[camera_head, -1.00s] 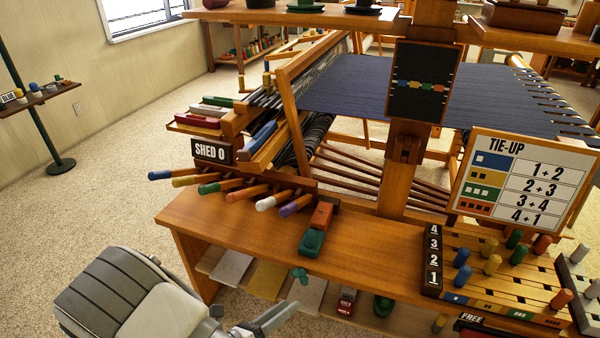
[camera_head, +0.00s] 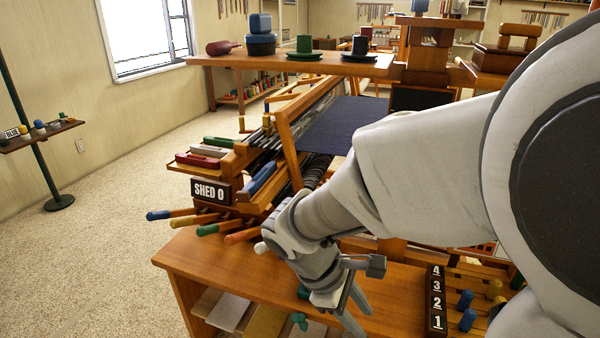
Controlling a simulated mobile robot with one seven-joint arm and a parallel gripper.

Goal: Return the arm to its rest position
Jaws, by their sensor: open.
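My arm reaches in from the right side of the head view and bends down over the wooden bench (camera_head: 190,258). My gripper (camera_head: 357,316) hangs low over the bench top, pointing down. Its two fingers are apart and I see nothing between them. I cannot tell how far the fingertips are above the wood. My arm hides most of the loom's middle and right, including the tie-up board.
Coloured handles, such as the green one (camera_head: 218,228), jut out below the SHED 0 sign (camera_head: 209,192) left of my gripper. A numbered peg board (camera_head: 437,300) is at the right.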

